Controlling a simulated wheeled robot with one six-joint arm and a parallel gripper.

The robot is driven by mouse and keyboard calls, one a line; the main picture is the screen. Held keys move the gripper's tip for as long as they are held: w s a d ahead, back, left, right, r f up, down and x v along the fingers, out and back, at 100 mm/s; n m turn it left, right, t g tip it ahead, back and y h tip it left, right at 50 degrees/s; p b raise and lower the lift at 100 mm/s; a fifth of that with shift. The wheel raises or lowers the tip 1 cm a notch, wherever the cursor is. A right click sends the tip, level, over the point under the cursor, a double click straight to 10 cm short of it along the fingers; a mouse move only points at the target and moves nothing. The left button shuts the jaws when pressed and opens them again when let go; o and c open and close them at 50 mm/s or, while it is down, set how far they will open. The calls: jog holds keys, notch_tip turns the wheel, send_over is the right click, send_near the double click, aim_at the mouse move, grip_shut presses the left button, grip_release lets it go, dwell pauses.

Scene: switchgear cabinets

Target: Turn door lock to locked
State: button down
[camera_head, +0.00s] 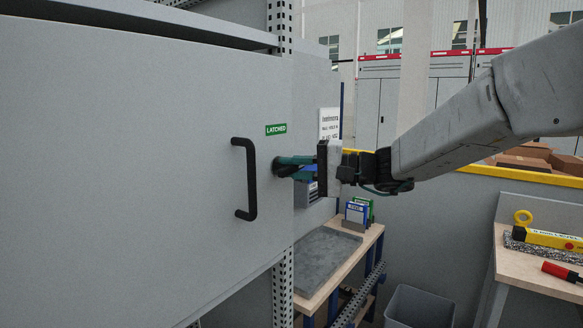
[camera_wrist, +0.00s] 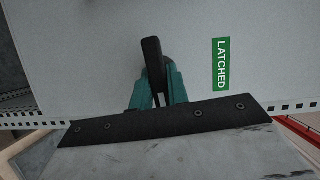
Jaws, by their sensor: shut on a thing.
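The door lock's dark handle (camera_wrist: 153,62) stands out from the grey cabinet door (camera_head: 120,170) in the wrist view. My gripper (camera_head: 285,166) is at the lock near the door's right edge, and its teal fingers (camera_wrist: 168,88) are closed around the handle in the wrist view. The lock itself is mostly hidden behind my fingers in the head view. A green label reading LATCHED (camera_head: 276,129) is on the door just above the lock. It also shows in the wrist view (camera_wrist: 221,64), right of the handle. The door looks closed.
A black pull handle (camera_head: 250,180) is on the door left of my gripper. A wooden bench (camera_head: 350,262) with a grey mat and small boxes stands below right. A grey bin (camera_head: 418,306) is on the floor. Another table with tools (camera_head: 545,240) is at the far right.

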jog(key=shift+m, duration=0.6)
jog(key=c, duration=1.4)
grip_release()
jog(key=shift+w+d, duration=0.1)
jog(key=shift+o, duration=0.2)
jog(key=v, duration=0.7)
jog(key=shift+d+f, duration=0.2)
jog(key=shift+d, duration=0.15)
